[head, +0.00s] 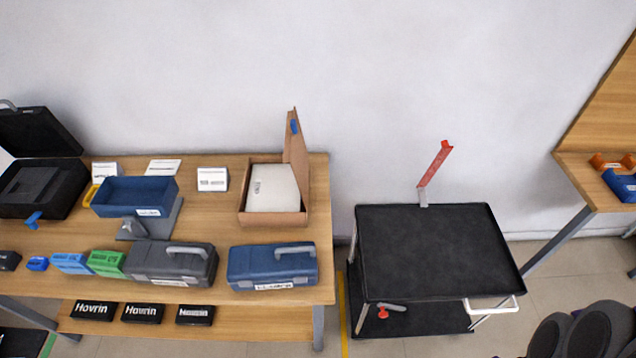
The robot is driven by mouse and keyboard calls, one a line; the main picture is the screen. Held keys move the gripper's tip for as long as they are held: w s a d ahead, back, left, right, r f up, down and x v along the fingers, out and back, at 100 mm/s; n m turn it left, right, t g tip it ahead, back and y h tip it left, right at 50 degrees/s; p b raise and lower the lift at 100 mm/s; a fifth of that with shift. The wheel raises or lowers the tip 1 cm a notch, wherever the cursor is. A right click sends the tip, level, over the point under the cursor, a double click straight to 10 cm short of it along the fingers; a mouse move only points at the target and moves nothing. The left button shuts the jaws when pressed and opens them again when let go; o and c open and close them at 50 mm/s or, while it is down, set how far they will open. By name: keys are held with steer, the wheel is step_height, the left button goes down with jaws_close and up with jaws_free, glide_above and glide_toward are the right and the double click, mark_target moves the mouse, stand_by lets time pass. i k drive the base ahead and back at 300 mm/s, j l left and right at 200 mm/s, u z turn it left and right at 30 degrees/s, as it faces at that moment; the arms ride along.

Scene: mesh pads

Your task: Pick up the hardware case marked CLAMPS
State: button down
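A blue hardware case (272,266) with a grey handle lies at the front right of the wooden workbench. Its white front label seems to read CLAMPS, though the print is blurred. A dark grey case (172,264) with a grey handle stands to its left, with a small gap between them. Its label is too small to read.
Behind the blue case is an open cardboard box (302,205) holding a pale item. A blue bin (134,196), green (107,262) and light-blue boxes stand left on the bench (214,228). A black cart (437,247) stands right of it, its top mostly bare.

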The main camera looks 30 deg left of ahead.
mark_target(285, 264)
steer(key=u, duration=2)
steer(key=k+l+z, duration=0.1)
steer(key=l, duration=1.85)
